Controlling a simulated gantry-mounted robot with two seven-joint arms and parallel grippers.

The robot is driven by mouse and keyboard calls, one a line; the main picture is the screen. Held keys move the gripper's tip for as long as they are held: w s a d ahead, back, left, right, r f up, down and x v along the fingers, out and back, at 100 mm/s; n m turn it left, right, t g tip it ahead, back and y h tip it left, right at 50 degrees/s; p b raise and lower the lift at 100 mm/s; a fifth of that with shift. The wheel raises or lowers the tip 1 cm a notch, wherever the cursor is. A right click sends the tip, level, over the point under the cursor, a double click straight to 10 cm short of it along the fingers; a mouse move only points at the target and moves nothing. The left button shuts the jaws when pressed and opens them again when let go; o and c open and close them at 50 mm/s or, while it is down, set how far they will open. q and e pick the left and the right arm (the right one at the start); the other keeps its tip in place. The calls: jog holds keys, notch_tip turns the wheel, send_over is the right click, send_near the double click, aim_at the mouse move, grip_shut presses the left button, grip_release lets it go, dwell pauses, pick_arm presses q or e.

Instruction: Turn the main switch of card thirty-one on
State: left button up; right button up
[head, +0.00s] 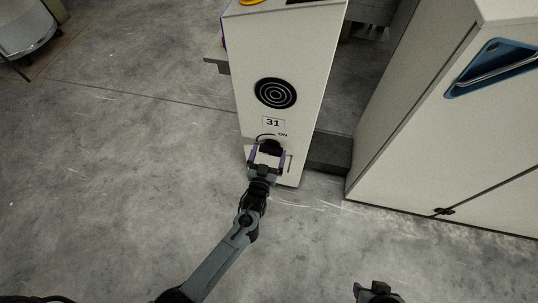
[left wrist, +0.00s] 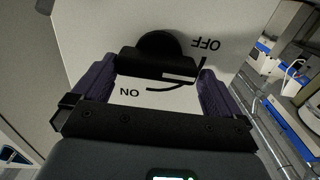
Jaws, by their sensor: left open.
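Card 31's cabinet (head: 285,60) is a pale upright box with a "31" label (head: 273,122) on its front. Below the label is the main switch (head: 270,146), a black rotary knob with a bar handle. In the left wrist view the switch (left wrist: 155,62) appears with inverted ON and OFF lettering and a curved arrow. A white mark on the bar lies at its OFF side. My left gripper (head: 267,157) is open, its purple fingers either side of the bar with visible gaps. My right gripper (head: 377,292) shows only partly at the bottom edge; its jaws are unclear.
A round black grille (head: 275,93) is above the label. A larger pale cabinet (head: 440,130) with a blue recessed handle (head: 493,67) stands at right. A dark low block (head: 330,152) lies between the cabinets.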

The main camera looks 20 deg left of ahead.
pick_arm(q)
jog(key=shift+w+d, duration=0.25)
jog(key=shift+a, duration=0.15)
jog(key=shift+c, duration=1)
jog(key=c, duration=0.5)
jog(key=shift+o, duration=0.2)
